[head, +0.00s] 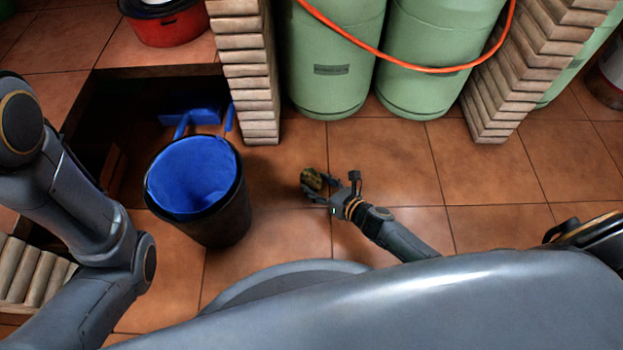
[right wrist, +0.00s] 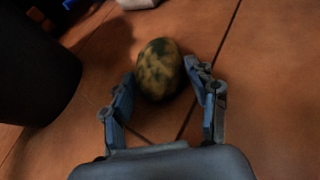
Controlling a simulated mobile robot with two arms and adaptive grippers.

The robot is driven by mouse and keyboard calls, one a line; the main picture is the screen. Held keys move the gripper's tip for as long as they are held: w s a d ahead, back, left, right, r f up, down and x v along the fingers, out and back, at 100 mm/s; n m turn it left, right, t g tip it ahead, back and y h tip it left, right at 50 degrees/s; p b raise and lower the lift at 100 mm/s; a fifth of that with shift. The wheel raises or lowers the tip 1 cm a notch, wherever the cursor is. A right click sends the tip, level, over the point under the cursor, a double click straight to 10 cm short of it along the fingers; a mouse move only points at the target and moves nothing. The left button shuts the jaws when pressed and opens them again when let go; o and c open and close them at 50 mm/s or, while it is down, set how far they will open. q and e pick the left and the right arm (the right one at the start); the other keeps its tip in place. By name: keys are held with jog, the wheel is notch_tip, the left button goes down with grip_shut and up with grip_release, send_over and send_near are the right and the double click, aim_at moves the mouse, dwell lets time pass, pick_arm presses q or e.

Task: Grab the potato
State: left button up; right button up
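The potato (head: 312,180) is a mottled yellow-brown and dark green lump over the tiled floor, right of the black bin. In the right wrist view the potato (right wrist: 158,71) sits between the fingertips of my right gripper (right wrist: 160,72), with a tip against each side. My right gripper (head: 322,184) appears shut on it. I cannot tell for certain whether the potato is clear of the floor. My left arm shows at the left of the head view, but its gripper is out of view.
A black bin with a blue liner (head: 193,175) stands left of the potato. Green gas cylinders (head: 335,60) with an orange hose (head: 430,68) stand behind, between brick pillars (head: 243,70). A red pot (head: 172,25) is at upper left.

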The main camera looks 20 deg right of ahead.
jog(key=c, duration=0.6)
jog(key=shift+c, duration=0.2)
